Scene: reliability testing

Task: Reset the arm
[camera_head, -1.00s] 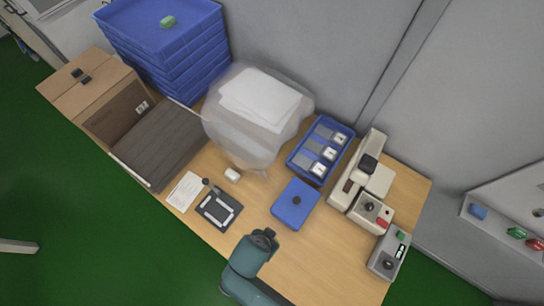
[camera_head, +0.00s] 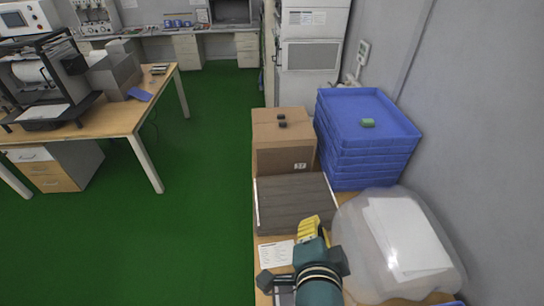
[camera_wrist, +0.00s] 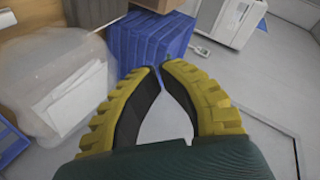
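My gripper (camera_head: 309,229) has yellow ribbed fingers. In the head view it is raised over the front part of the wooden bench, beside the grey ridged mat (camera_head: 295,203) and a white paper sheet (camera_head: 275,253). In the wrist view my gripper (camera_wrist: 159,68) shows two curved fingers with dark inner pads. Their tips lean towards each other with a small gap, and grey floor or wall shows between them. Nothing is held. My teal arm hides part of the bench below it.
A clear plastic bag with white sheets (camera_head: 400,240) lies close on the right. The green floor (camera_head: 200,220) on the left is open.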

